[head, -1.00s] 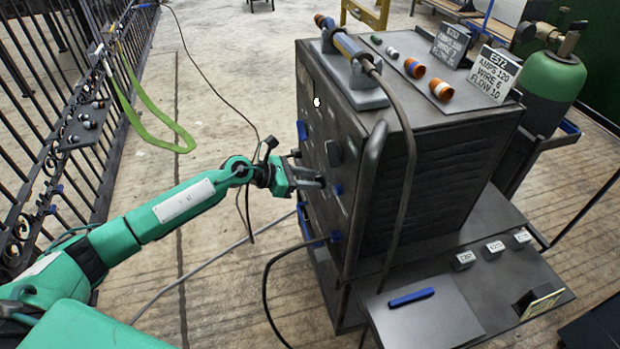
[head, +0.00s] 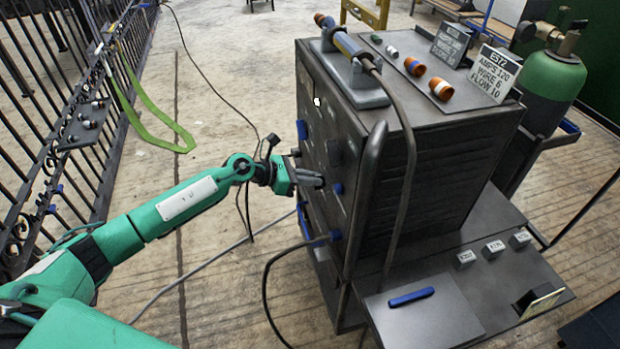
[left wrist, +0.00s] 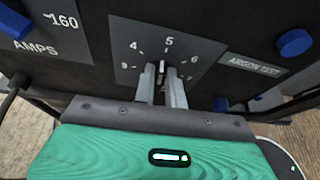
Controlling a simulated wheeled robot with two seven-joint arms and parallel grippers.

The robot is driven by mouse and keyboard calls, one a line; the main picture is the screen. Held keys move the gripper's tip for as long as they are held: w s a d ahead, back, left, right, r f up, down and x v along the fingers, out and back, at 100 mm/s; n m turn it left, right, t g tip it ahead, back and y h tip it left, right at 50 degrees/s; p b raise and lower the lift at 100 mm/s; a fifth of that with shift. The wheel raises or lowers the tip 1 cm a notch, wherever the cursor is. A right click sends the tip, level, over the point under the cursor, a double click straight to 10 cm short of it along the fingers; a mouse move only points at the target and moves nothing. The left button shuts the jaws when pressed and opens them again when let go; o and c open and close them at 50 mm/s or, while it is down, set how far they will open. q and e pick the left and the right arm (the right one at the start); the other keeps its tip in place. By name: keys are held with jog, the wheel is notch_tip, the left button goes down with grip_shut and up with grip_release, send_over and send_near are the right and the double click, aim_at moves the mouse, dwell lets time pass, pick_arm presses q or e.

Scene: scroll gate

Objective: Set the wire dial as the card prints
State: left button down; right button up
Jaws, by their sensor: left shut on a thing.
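The wire dial (left wrist: 163,68) is a small dark knob with a pale mark, on a grey scale plate (left wrist: 205,52) numbered 3 to 7. Its mark points up, roughly at 5. My left gripper (head: 318,181) reaches the left face of the dark machine (head: 345,215). In the left wrist view, its two fingers (left wrist: 163,82) are shut on the dial's sides and hide its lower part. The white card (head: 493,74) on the machine top reads EST2, AMPS 120, WIRE 6, FLOW 10. My right gripper is out of view.
A darker card (head: 450,42) stands beside the white one. Blue knobs (left wrist: 294,42) and an AMPS plate (left wrist: 50,22) flank the dial. A torch (head: 345,43) lies on top, its hose looping down past a bar handle. A green gas cylinder (head: 553,88) stands behind.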

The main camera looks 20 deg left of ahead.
pick_arm(q)
jog(key=shift+w+a+f+n+g+h+b, duration=0.2)
jog(key=shift+n+g+h+b, duration=0.25)
jog(key=shift+n, duration=0.6)
jog(key=shift+w+a+f+n+g+h+b, duration=0.1)
jog(key=shift+w+n+g+h+b, duration=0.15)
jog(key=shift+n+g+h, duration=0.55)
jog(key=shift+w+a+f+n+g+h+b, duration=0.1)
jog(key=shift+w+n+g+h+b, duration=0.2)
jog(key=shift+n, duration=0.95)
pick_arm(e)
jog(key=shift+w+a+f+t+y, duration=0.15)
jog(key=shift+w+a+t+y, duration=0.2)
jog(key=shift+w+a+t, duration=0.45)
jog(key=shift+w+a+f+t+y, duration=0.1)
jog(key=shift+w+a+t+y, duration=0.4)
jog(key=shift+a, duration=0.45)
pick_arm(q)
jog(key=shift+s, duration=0.1)
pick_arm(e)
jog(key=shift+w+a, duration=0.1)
pick_arm(q)
jog(key=c, duration=1.5)
grip_release()
jog(key=shift+o, duration=0.2)
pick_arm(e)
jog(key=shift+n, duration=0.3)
